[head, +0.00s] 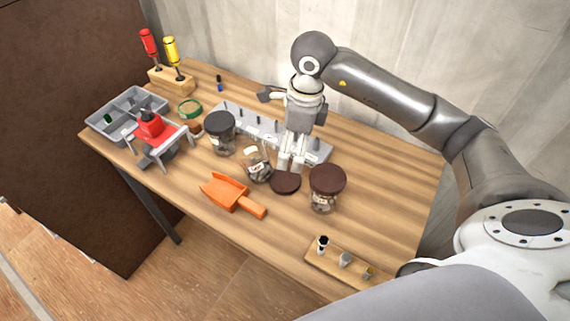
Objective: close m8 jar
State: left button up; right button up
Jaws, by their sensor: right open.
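An open glass jar (258,169) with a white label stands near the middle of the table; its print is too small to read. A loose dark brown lid (286,185) lies flat on the table just right of it. My right gripper (291,168) points down, open, with its fingertips right above or at the far edge of this lid. I cannot tell whether they touch it. Another jar (322,203) with a brown lid on stands to the right. A jar with a dark lid (220,148) stands to the left. My left gripper is not in view.
A grey rack (240,119) with bolts runs behind the jars, partly hidden by my gripper. An orange scoop (229,193) lies in front. A red device (152,129), divided grey tray (113,127) and green-rimmed jar (190,107) are left. A wooden block (323,258) stands at the front edge.

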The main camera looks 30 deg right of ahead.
jog(key=p, duration=0.1)
send_over(285, 178)
jog(key=d, duration=0.1)
jog(key=f, duration=0.5)
jog(key=shift+s+f, duration=0.2)
jog(key=shift+s, duration=0.1)
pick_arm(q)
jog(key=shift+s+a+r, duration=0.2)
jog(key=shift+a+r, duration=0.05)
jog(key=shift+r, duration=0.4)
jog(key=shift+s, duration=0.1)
pick_arm(e)
jog(key=shift+f+p, duration=0.25)
jog(key=shift+p, duration=0.2)
jog(key=f+p, duration=0.1)
jog(key=f, duration=0.1)
jog(key=f+p, duration=0.1)
jog(key=f, duration=0.1)
jog(key=shift+w+a+f, duration=0.1)
jog(key=shift+a, duration=0.3)
jog(key=shift+f, duration=0.25)
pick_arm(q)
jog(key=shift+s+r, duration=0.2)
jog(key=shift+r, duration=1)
